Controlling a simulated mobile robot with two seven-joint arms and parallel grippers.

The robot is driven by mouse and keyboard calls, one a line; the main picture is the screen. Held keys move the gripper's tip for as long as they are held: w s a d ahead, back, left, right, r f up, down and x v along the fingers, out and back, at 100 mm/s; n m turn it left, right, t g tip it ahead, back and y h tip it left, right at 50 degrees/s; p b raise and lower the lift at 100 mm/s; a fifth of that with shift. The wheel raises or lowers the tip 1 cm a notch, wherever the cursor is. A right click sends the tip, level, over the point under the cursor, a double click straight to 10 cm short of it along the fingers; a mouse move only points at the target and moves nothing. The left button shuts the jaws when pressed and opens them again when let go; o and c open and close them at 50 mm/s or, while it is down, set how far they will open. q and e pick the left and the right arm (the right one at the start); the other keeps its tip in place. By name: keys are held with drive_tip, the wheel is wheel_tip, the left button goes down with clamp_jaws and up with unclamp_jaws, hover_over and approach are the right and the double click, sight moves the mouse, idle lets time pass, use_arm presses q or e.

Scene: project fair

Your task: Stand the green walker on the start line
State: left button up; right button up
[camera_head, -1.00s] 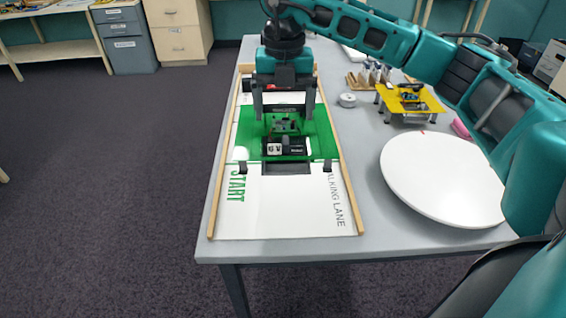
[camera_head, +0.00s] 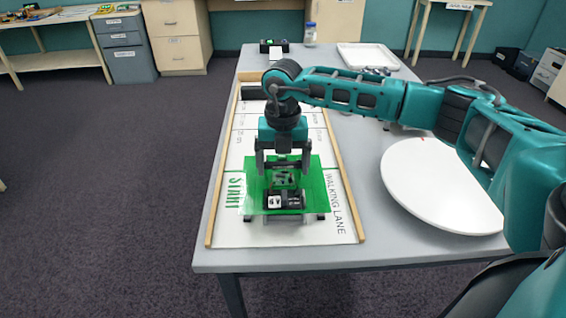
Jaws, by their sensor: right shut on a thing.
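The green walker (camera_head: 256,199) is a translucent green plate with a small circuit board and a black-and-white part on it, and dark feet below. It is level over the white walking lane (camera_head: 240,232), just right of the green START lettering (camera_head: 233,190). It covers the middle of the start line. My right gripper (camera_head: 284,170) points down from above and is shut on the walker's upper middle part. The exact grip is partly hidden. The feet look close to the lane; I cannot tell whether they touch. My left gripper is not in view.
Wooden rails (camera_head: 342,195) edge the lane. A large white disc (camera_head: 440,185) lies to the right. A white tray (camera_head: 366,57), a bottle (camera_head: 310,35) and a small black device (camera_head: 273,46) stand at the back. My right arm hides the table's middle right.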

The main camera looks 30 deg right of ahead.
drive_tip(key=o, duration=0.9)
drive_tip(key=shift+f, duration=0.1)
drive_tip(key=shift+r, duration=0.5)
use_arm(q)
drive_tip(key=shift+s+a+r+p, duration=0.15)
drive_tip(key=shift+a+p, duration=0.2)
drive_tip(key=shift+p, duration=0.25)
use_arm(e)
wheel_tip(320, 180, up, 11)
drive_tip(key=shift+r, duration=0.15)
